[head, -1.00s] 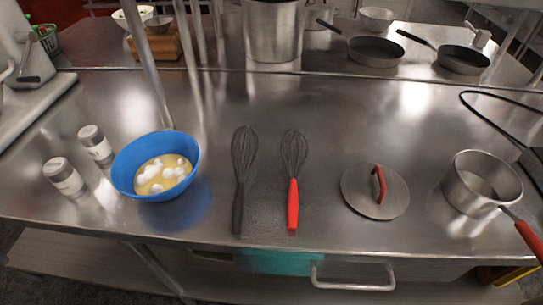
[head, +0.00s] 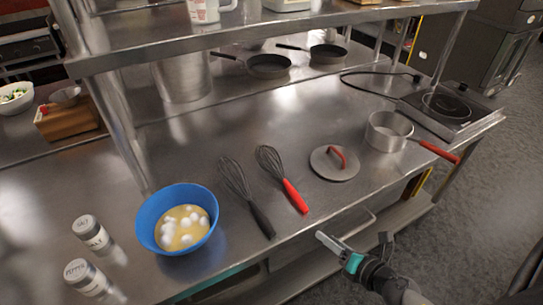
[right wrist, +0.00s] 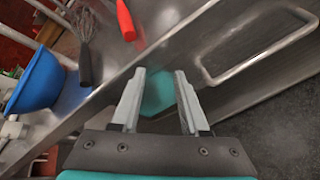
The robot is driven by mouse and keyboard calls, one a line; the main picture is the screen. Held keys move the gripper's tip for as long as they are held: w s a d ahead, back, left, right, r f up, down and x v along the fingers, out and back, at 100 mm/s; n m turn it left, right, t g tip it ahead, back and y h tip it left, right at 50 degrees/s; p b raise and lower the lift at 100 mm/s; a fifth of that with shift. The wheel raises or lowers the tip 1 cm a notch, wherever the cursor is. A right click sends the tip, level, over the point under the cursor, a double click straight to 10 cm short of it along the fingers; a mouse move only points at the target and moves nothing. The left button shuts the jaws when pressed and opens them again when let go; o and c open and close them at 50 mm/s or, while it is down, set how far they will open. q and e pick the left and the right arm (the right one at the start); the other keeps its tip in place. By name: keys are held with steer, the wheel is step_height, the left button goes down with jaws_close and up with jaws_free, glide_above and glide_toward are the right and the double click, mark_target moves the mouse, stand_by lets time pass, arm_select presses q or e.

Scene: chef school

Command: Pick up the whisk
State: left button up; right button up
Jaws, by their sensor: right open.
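Two whisks lie on the steel counter. The black-handled whisk (head: 247,197) is nearer the bowl, and the red-handled whisk (head: 282,180) is to its right. In the right wrist view the black handle (right wrist: 85,68) and the red handle (right wrist: 125,20) show at the upper left. My right gripper (head: 338,250) is open and empty, in front of the counter's front edge and apart from both whisks. It also shows in the right wrist view (right wrist: 157,75). My left gripper is not in view.
A blue bowl (head: 151,213) with yellow liquid and white lumps stands left of the whisks, beside salt (head: 91,235) and pepper (head: 87,278) shakers. A lid (head: 325,167) and a red-handled saucepan (head: 385,138) are to the right. A drawer handle (right wrist: 262,58) sits below the counter edge.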

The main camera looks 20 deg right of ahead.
step_height(320, 180, up, 8)
steer(key=w+n+y+p, duration=0.1)
steer(key=w+n, duration=0.1)
steer(key=n, duration=0.5)
glide_toward(296, 193)
steer(key=shift+t, duration=0.3)
steer(key=x, duration=0.5)
steer(key=shift+w+a+f, duration=0.1)
steer(key=shift+a+f, duration=0.1)
steer(key=shift+f, duration=0.2)
steer(key=shift+b+x, duration=0.65)
steer(key=shift+x, duration=2)
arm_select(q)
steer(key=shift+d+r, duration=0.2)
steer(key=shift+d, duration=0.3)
arm_select(e)
steer(key=shift+d, duration=0.1)
jaws_close()
